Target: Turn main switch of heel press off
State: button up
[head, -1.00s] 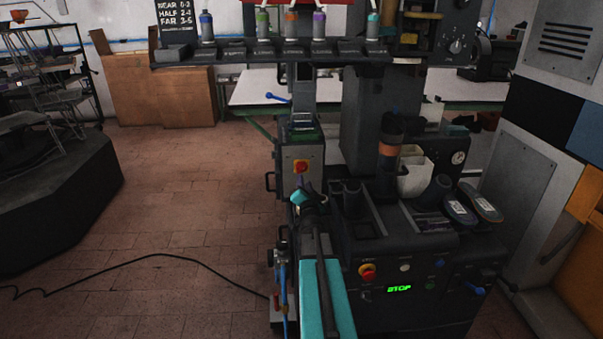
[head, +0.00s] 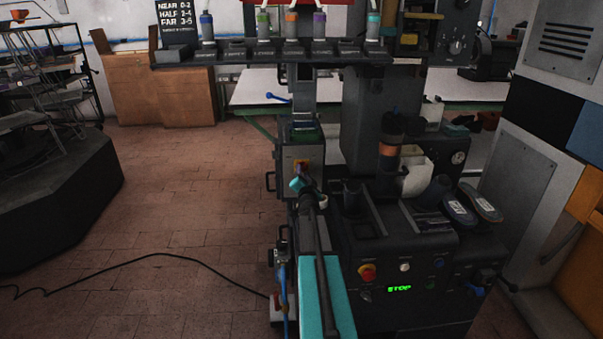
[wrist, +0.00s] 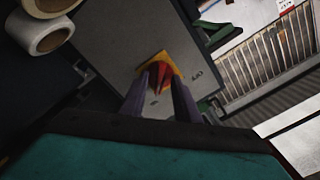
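The main switch is a red knob on a yellow plate, on a grey box face. In the wrist view the red knob (wrist: 161,76) lies between the two fingertips of my gripper (wrist: 161,84). The fingers stand apart, one on each side of it; whether they touch it I cannot tell. The letters "OFF" (wrist: 196,74) show right of the yellow plate. In the head view my gripper (head: 299,181) is right before the switch (head: 302,163) and hides its lower part.
The press body (head: 400,245) stands right of my arm, with a red stop button (head: 367,271) and a lit green "STOP" display (head: 399,288). A blue-tipped lever (head: 277,97) sticks out above left. A black cable (head: 150,255) lies on the open floor at left.

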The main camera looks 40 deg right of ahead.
jog(key=shift+x, duration=0.8)
